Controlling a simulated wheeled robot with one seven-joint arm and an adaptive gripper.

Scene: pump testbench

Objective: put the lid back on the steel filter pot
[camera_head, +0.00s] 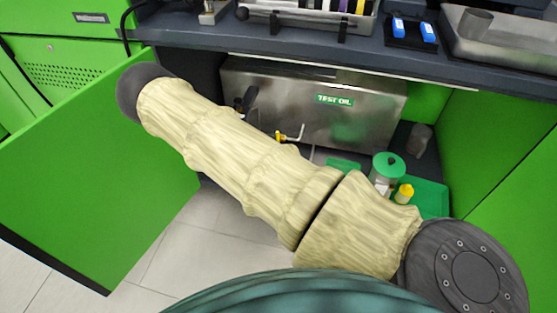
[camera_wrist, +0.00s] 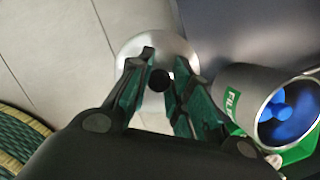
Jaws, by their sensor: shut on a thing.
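In the wrist view, my gripper (camera_wrist: 162,66) is shut on the black knob of a round, silvery lid (camera_wrist: 128,46). The lid is partly hidden behind the fingers. The steel filter pot (camera_wrist: 238,88) is to the right of the gripper, apart from the lid. It has a green label, and its open mouth shows a bright blue inside with a blue piece in it. In the head view my arm crosses the middle and my gripper and the lid are hidden. I cannot tell the pot for sure there.
A steel tank (camera_head: 300,115) marked TEST OIL stands under the bench (camera_head: 330,38). A green-lidded jar (camera_head: 388,167) and a yellow-capped bottle (camera_head: 404,194) stand by a green mat (camera_head: 433,198). An open green door (camera_head: 90,180) is at left. Tiled floor (camera_head: 190,240) is clear.

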